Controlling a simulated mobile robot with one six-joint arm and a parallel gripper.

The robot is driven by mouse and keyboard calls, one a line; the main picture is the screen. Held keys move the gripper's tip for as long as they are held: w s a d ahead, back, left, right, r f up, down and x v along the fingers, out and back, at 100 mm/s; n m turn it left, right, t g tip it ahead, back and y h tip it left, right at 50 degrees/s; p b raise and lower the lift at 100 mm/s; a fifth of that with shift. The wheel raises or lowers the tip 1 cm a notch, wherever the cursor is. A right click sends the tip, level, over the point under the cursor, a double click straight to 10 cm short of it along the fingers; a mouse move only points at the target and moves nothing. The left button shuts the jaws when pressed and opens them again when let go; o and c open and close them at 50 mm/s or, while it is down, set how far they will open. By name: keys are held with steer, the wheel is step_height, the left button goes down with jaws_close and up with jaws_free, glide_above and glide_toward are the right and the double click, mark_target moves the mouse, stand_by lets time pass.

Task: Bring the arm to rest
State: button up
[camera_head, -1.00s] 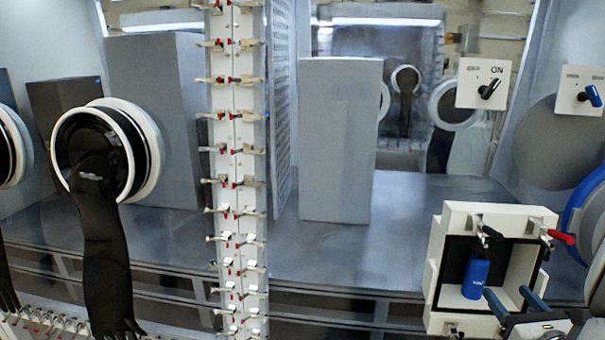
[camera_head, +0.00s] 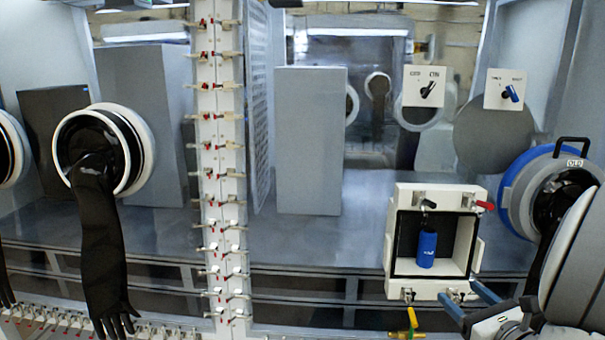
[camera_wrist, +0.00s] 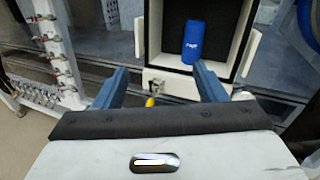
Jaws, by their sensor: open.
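My gripper (camera_head: 468,302) is at the lower right of the head view, with two blue fingers apart and nothing between them. In the wrist view my gripper (camera_wrist: 160,84) is also open and empty, its fingers pointing at the white box. A blue bottle (camera_head: 427,250) stands upright inside the open white box (camera_head: 394,262), below and in front of a dark interior. The bottle also shows in the wrist view (camera_wrist: 192,43), beyond and apart from the fingers. My arm comes in from the right edge of the head view.
A yellow valve handle (camera_head: 411,320) sits below the box. A blue ring port (camera_head: 515,195) lies right of the box, near my arm. Two switch panels (camera_head: 425,86) (camera_head: 505,89) are above. A clamp-lined white post (camera_head: 221,180) and a black glove (camera_head: 98,240) stand left.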

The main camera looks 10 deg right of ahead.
steer(key=s+a+f+n+g+y, duration=0.15)
steer(key=a+n+g+y, duration=0.65)
steer(key=a+n, duration=0.85)
steer(key=s+a+n+g+h, duration=0.6)
steer(key=s+a+n+h, duration=0.2)
steer(key=n, duration=0.9)
steer(key=shift+s+a+h, duration=0.2)
steer(key=shift+s+h, duration=0.15)
steer(key=shift+h, duration=0.35)
steer(key=shift+c, duration=0.4)
